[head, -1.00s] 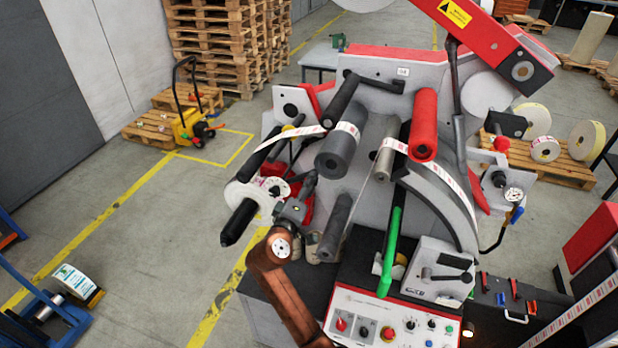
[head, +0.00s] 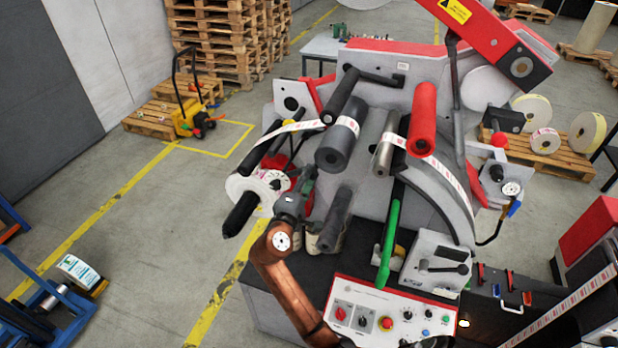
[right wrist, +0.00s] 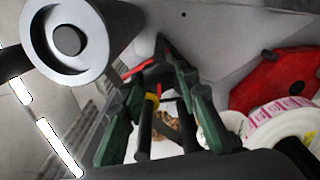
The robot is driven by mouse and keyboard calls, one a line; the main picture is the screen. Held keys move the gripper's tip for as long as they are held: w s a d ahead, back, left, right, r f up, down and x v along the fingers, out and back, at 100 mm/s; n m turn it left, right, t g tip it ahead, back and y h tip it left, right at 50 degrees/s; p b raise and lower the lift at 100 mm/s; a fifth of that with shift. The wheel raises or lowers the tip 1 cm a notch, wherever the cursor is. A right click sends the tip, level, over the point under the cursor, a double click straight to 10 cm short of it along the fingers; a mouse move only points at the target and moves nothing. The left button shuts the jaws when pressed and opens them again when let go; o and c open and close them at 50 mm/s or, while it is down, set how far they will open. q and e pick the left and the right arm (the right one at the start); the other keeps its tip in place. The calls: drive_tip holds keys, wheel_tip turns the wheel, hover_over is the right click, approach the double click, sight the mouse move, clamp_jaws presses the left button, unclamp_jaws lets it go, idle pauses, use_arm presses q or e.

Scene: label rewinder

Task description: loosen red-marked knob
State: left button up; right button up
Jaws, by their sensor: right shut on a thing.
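My right gripper (head: 303,188) reaches in at the end of a copper-coloured arm, left of the machine's grey rollers. In the right wrist view, its green-and-black fingers (right wrist: 160,108) are closed around a dark piece with a red mark (right wrist: 160,84), which I take to be the red-marked knob. The fingers hide much of it, and its turning position cannot be seen. In the head view the knob is hidden behind the gripper. My left gripper is out of view.
A grey roller (head: 338,148) hangs just above the gripper and a smaller roller (head: 336,218) to its right. A white label roll (head: 250,190) on a black shaft is close on the left. A green-handled bar (head: 388,245) and control panel (head: 385,315) are lower right.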

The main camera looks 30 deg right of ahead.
drive_tip(key=o, duration=1.2)
drive_tip(key=shift+c, duration=0.2)
